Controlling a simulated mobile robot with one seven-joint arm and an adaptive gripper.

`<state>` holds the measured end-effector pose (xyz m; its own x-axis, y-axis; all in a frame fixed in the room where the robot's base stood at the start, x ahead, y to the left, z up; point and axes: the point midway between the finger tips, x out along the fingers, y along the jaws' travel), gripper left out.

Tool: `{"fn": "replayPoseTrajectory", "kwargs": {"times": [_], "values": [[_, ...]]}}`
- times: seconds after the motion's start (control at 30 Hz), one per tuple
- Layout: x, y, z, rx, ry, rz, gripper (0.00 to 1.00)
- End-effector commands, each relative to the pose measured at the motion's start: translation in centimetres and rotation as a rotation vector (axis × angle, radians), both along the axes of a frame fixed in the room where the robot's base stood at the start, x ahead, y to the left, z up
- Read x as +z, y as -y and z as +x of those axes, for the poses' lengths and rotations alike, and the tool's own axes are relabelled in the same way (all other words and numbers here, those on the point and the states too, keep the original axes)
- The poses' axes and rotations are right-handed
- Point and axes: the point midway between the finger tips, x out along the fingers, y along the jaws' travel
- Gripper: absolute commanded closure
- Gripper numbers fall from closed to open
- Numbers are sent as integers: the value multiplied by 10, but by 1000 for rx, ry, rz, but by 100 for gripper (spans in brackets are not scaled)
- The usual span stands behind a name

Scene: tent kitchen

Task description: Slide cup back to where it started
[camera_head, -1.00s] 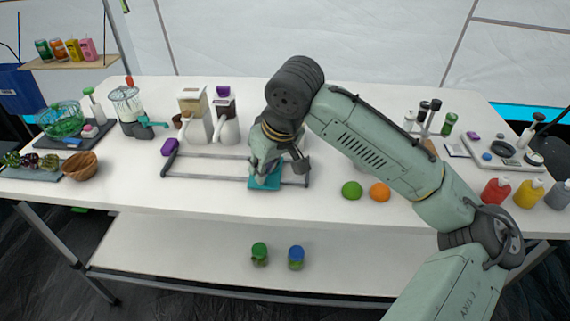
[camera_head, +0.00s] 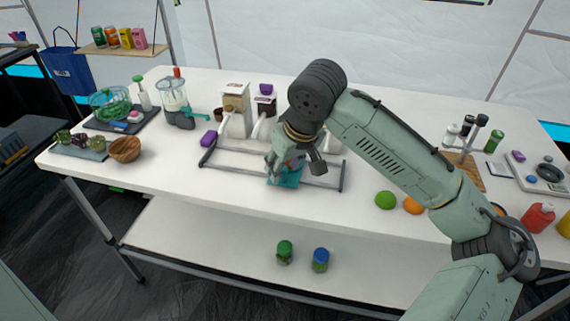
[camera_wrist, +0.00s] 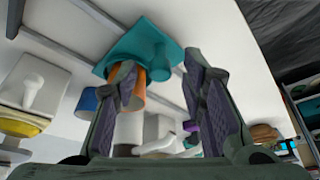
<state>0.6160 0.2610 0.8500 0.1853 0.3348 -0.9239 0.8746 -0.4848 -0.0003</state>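A teal square piece (camera_head: 287,176) lies at the front of the grey rail frame, under my gripper (camera_head: 284,160). In the wrist view the teal piece (camera_wrist: 165,46) shows beyond my fingers, with a raised rounded part. An orange cup-like thing (camera_wrist: 138,92) is partly hidden behind the left finger, close to the teal piece. My gripper (camera_wrist: 162,68) is open, its two fingers well apart, and I see nothing clamped between them. I cannot tell whether a finger touches the orange thing. In the head view my gripper hides most of this spot.
The grey rail frame (camera_head: 250,172) surrounds the work spot. Coffee machines (camera_head: 235,110) stand just behind. A blender (camera_head: 175,103) and wooden bowl (camera_head: 125,150) are to the left. A green fruit (camera_head: 385,200) and an orange fruit (camera_head: 413,205) lie to the right. The front table strip is mostly clear.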

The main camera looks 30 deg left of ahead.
Motion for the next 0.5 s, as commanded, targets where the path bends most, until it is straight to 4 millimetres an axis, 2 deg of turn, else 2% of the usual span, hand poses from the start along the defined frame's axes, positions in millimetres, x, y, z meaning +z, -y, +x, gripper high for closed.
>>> {"fn": "replayPoseTrajectory", "kwargs": {"times": [0.17,0.27,0.5], "values": [[2,1,0,0,0,0,62],[10,3,-1,0,2,1,62],[54,19,-10,1,2,1,62]]}}
